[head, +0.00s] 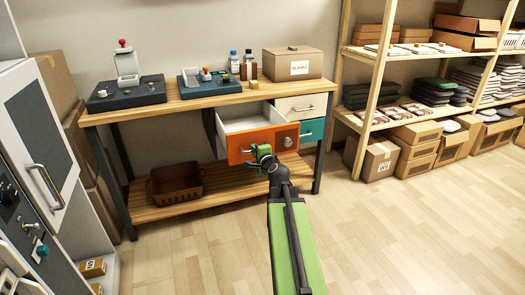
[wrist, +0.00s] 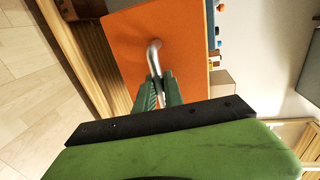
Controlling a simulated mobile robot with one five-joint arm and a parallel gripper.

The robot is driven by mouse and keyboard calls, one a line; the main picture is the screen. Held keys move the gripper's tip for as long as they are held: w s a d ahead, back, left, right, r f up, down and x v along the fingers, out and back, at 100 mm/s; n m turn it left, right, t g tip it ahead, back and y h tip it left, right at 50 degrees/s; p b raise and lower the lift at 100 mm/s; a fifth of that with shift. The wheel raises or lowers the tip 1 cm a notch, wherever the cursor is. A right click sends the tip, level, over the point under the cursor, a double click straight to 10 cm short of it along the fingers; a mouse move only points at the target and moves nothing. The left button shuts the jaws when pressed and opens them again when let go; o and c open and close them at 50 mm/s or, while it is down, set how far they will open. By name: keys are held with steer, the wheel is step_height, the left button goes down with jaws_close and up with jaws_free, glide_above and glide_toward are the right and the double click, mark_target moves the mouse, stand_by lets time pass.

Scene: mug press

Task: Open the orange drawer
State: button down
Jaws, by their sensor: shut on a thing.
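The orange drawer (head: 235,143) is pulled out from under the workbench top in the head view, and its pale inside shows empty where I can see it. Its orange front (wrist: 185,67) fills the upper middle of the wrist view. A silver bar handle (wrist: 153,55) stands out from that front. My gripper (wrist: 162,90) is shut on the handle, with the green fingers on both sides of it. In the head view my gripper (head: 262,153) is at the drawer front, and it hides part of the handle.
A cream drawer (head: 298,107) and a teal drawer (head: 312,130) are shut on the right of the bench. A box, bottles and two devices stand on the wooden top (head: 190,101). A brown crate (head: 175,182) sits on the lower shelf. The floor (head: 390,225) at right is clear.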

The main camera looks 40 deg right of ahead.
steer(key=shift+w+a, duration=0.15)
steer(key=shift+a, duration=0.3)
steer(key=c, duration=1.7)
jaws_free()
steer(key=shift+o, duration=1.2)
steer(key=shift+d, duration=0.2)
